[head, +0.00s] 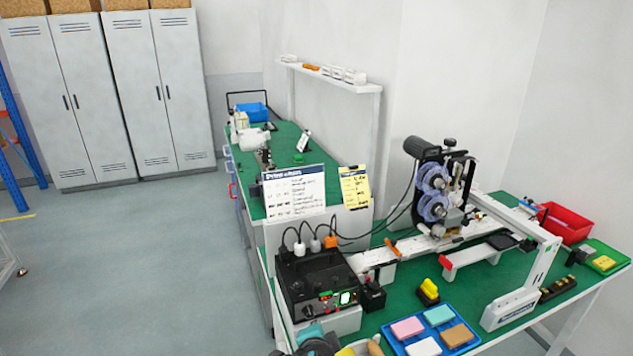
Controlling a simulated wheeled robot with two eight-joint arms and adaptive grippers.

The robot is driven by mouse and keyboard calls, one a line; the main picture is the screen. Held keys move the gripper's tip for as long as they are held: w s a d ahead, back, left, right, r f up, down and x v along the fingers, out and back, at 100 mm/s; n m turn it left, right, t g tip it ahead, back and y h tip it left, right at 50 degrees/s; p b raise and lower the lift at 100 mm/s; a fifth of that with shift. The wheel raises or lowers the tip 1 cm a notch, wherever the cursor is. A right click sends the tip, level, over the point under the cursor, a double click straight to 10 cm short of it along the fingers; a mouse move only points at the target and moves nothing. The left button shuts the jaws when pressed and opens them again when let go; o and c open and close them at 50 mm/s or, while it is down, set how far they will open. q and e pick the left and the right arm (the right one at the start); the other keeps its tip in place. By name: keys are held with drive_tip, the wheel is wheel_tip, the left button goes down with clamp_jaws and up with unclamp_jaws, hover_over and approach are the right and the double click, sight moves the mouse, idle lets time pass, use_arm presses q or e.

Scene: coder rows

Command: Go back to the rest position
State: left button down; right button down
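Neither of my grippers shows in the head view, and no arm link can be made out for sure. The task names no object. The nearest thing in front of me is a green-topped workbench (400,318) at the lower right. A dark and teal shape (310,338) is cut off by the bottom edge; I cannot tell what it is.
A coding machine (436,190) with blue reels stands on the bench, a black control box (318,283) left of it. A blue tray (463,343) holds coloured blocks. A red bin (567,224) is far right. Grey lockers (110,95) stand behind. The left floor (130,270) is free.

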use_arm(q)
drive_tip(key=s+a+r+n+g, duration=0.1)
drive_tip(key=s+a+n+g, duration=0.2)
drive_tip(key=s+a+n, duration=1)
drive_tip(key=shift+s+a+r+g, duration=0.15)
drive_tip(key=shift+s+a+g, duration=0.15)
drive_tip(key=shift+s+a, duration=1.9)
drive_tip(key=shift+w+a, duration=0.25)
